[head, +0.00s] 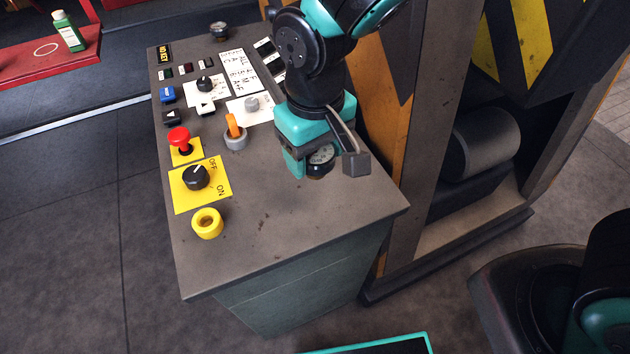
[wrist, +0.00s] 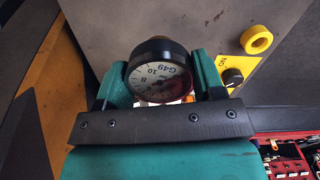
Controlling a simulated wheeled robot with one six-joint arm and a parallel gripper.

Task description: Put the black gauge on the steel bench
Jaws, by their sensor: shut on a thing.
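The black gauge (head: 321,157) has a white dial and a black rim. My gripper (head: 318,160) is shut on it, above the right part of the grey control-panel top (head: 290,225). In the wrist view the gauge (wrist: 160,72) sits between the two teal fingers of my gripper (wrist: 160,82), with its dial facing the camera. A small brass-coloured part shows behind its rim. I cannot tell whether the gauge touches the panel top. I cannot make out for certain which surface is the steel bench.
The panel top carries a yellow ring (head: 207,223), a black rotary knob (head: 196,177), a red button (head: 180,138) and an orange lever (head: 233,127). Its front right part is bare. A yellow-black striped machine (head: 515,40) stands at the right.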

